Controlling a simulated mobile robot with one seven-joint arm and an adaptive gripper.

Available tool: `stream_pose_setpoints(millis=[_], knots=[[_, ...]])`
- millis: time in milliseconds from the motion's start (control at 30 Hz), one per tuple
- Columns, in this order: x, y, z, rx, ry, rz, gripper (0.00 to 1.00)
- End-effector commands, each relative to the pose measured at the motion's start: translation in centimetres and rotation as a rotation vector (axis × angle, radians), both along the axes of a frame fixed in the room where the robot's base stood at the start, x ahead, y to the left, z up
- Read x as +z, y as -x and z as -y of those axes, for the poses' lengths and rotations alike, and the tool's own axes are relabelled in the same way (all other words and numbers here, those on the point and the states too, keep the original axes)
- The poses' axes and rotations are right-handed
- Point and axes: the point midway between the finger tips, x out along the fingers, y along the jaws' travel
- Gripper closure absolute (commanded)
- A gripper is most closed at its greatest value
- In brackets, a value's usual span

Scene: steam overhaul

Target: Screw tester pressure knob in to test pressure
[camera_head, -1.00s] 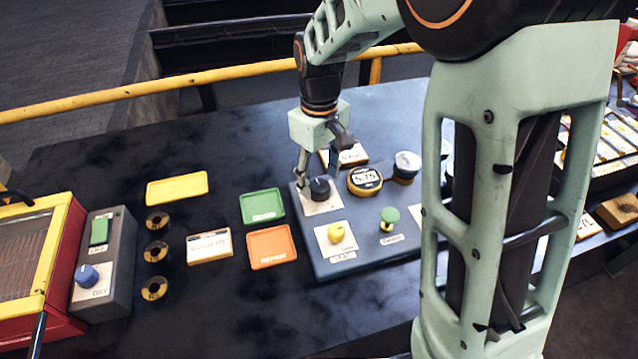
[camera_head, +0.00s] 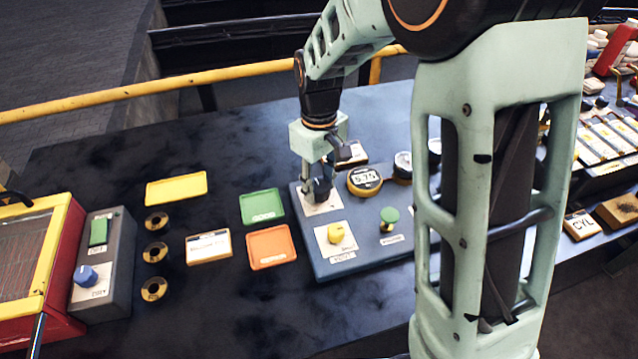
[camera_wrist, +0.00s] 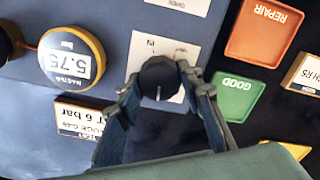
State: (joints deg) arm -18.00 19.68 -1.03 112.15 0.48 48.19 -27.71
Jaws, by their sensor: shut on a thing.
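The pressure knob is a round black knob (camera_wrist: 160,76) with a pale pointer line, on a white plate of the blue-grey tester (camera_head: 377,253). My gripper (camera_head: 319,186) reaches down onto it from above. In the wrist view its two fingers (camera_wrist: 161,84) close on the knob from both sides. In the head view the fingers hide part of the knob. The round yellow-rimmed digital gauge (camera_head: 365,182) beside it reads 5.75 bar, also in the wrist view (camera_wrist: 72,60). A card (camera_wrist: 80,117) beside the gauge reads 6 bar.
The tester also carries a yellow knob (camera_head: 336,232), a green knob (camera_head: 389,216) and a black-and-white fitting (camera_head: 402,166). Green (camera_head: 262,206), orange (camera_head: 271,246) and yellow (camera_head: 177,188) trays lie to the left. Three brass rings (camera_head: 155,252) and a grey switch box (camera_head: 104,262) lie beyond.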

Motion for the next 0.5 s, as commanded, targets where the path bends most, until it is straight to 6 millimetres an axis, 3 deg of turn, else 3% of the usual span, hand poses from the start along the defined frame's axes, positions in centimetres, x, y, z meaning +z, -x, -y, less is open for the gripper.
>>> stream_pose_setpoints(millis=[500], knots=[[0.05, -0.04, 0.0, -0.13, 0.0, 0.0, 0.9]])
